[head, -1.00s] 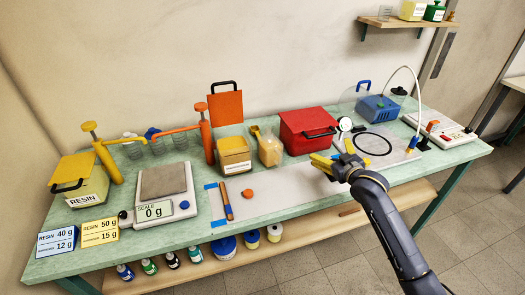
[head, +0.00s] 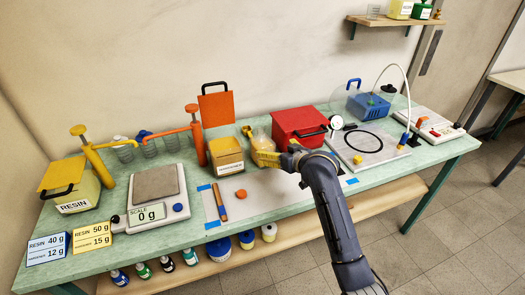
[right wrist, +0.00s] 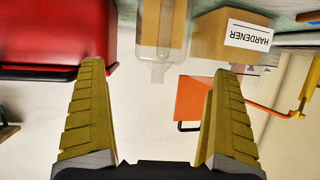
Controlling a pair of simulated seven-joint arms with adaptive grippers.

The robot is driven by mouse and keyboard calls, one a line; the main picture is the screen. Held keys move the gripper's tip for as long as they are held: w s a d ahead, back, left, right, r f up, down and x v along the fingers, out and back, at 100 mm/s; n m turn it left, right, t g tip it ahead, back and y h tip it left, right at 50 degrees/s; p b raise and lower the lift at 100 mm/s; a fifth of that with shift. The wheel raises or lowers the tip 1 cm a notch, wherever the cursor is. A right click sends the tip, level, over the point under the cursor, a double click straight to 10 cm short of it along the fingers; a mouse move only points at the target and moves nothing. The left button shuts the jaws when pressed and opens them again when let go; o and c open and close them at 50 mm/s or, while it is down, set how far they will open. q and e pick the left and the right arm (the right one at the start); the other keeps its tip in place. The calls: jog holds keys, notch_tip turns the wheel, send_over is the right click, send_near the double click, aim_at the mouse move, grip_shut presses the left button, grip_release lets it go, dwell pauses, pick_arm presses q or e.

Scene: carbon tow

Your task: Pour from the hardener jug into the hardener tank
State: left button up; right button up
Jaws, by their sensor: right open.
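The hardener jug (head: 260,142) is a pale translucent jug with amber contents, upright on the bench between the hardener tank and the red box. In the right wrist view the jug (right wrist: 157,35) shows upside down at the top, beyond my fingertips. The hardener tank (head: 227,158) is a yellow-orange box with a white label, just left of the jug; its label (right wrist: 248,37) reads HARDENER in the wrist view. My right gripper (head: 266,157) is open and empty, close in front of the jug and partly covering it. The wrist view shows its spread fingers (right wrist: 158,105). My left gripper is not in view.
An orange lid (head: 216,108) with a black handle stands up behind the tank. An orange pump (head: 196,135) is left of it. The red box (head: 298,125) stands close right of the jug. A scale (head: 158,212) reads 0 g. A wooden stick (head: 219,202) lies in front.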

aim_at(263, 145)
jog(key=shift+x, duration=5.4)
jog(key=c, duration=1.7)
